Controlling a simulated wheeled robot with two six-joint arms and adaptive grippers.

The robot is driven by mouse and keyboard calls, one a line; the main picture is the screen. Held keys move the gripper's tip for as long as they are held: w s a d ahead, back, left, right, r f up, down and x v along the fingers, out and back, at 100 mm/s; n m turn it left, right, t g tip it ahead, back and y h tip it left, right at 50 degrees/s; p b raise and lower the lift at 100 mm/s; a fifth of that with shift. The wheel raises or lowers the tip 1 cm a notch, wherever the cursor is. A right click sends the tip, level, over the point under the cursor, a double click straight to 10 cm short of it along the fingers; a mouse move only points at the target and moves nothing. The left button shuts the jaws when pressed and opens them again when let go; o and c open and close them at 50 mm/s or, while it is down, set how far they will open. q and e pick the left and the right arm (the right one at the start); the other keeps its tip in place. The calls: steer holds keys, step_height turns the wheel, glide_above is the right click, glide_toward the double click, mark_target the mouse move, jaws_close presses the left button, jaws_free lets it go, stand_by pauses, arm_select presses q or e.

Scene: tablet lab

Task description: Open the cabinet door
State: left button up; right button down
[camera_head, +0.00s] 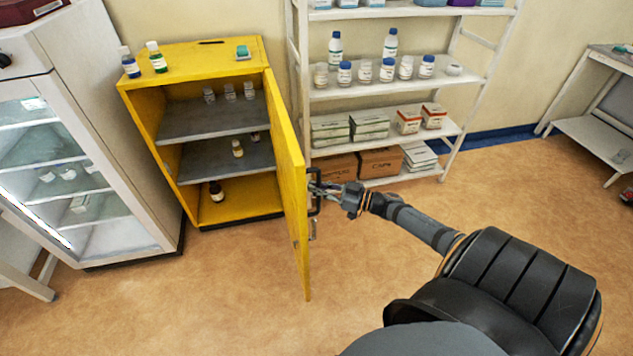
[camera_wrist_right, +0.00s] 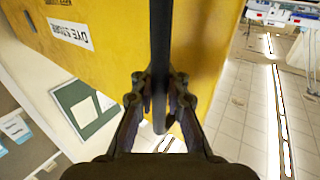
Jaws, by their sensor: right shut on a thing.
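The yellow cabinet (camera_head: 188,56) stands against the wall in the head view, and its door (camera_head: 287,165) is swung wide open toward me. Its grey shelves and the bottles inside are exposed. The dark handle (camera_head: 317,196) is on the door's outer face. My right gripper (camera_head: 328,190) is shut on this handle. In the right wrist view the dark handle bar (camera_wrist_right: 160,70) runs between the fingers of my right gripper (camera_wrist_right: 160,98), with the yellow door (camera_wrist_right: 105,45) behind it. My left gripper is not in view.
A white glass-front cabinet (camera_head: 62,115) stands close on the left. A white shelf rack (camera_head: 400,90) with bottles and boxes stands behind the door on the right. Two bottles (camera_head: 156,58) stand on the yellow cabinet's top. The floor (camera_head: 200,290) in front is clear.

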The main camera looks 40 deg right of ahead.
steer(key=shift+s+a+f, duration=0.1)
steer(key=shift+s+f, duration=0.05)
steer(key=shift+f, duration=0.15)
steer(key=c, duration=1.8)
jaws_free()
steer(key=o, duration=0.4)
steer(key=shift+s+r, duration=0.25)
steer(key=shift+r, duration=0.05)
steer(key=shift+o, duration=0.2)
steer(key=shift+w, duration=0.1)
steer(key=shift+w, duration=0.1)
steer(key=v, duration=0.7)
steer(key=shift+s, duration=0.25)
